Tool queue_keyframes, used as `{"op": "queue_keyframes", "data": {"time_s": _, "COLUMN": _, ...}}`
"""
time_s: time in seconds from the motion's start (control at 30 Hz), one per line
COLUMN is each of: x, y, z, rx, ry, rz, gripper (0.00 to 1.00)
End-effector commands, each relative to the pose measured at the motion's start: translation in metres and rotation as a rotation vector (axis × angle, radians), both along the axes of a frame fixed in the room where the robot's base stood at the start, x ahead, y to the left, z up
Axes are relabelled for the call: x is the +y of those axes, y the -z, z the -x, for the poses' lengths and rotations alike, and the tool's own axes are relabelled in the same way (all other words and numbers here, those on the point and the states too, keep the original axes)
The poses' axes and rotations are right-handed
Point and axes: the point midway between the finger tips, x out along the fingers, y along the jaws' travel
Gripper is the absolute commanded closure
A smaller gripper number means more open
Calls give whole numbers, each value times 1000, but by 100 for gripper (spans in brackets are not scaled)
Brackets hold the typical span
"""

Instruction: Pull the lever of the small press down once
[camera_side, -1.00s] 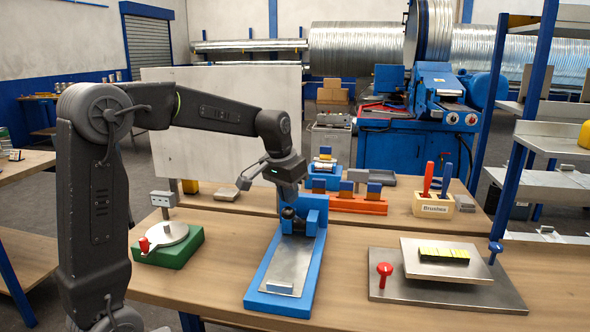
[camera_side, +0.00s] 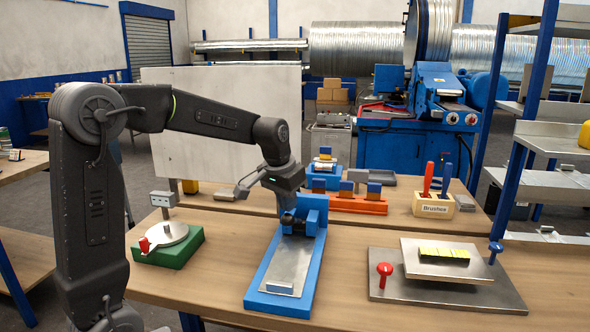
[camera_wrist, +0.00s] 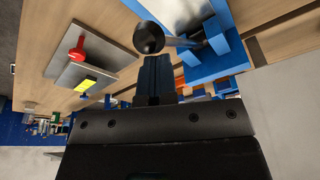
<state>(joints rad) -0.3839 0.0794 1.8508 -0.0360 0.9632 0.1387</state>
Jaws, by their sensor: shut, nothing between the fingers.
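The small press (camera_side: 284,264) has a blue base with a metal plate and a blue upright at its far end. Its lever ends in a black ball knob (camera_side: 288,218), low in front of the upright. In the wrist view the black knob (camera_wrist: 148,38) sits at the end of a grey rod running to the blue upright. My gripper (camera_side: 285,207) is shut and empty, pointing down just above the knob. In the wrist view its closed fingertips (camera_wrist: 154,58) are right by the knob; whether they touch it I cannot tell. The fingertips are partly hidden in the side view.
A green-based turntable (camera_side: 168,246) with a red handle stands to the left. A metal plate fixture (camera_side: 447,292) with a red knob stands to the right. An orange rack (camera_side: 358,207) and a brush holder (camera_side: 433,205) are behind. Table is bare between these.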

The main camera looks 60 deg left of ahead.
Motion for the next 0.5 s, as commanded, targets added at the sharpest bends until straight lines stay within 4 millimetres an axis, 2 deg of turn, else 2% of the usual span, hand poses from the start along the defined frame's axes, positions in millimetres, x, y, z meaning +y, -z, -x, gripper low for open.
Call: {"op": "queue_keyframes", "data": {"time_s": 0.5, "x": -4, "y": 14, "z": 4, "rx": -1, "ry": 0, "rz": 0, "gripper": 100}}
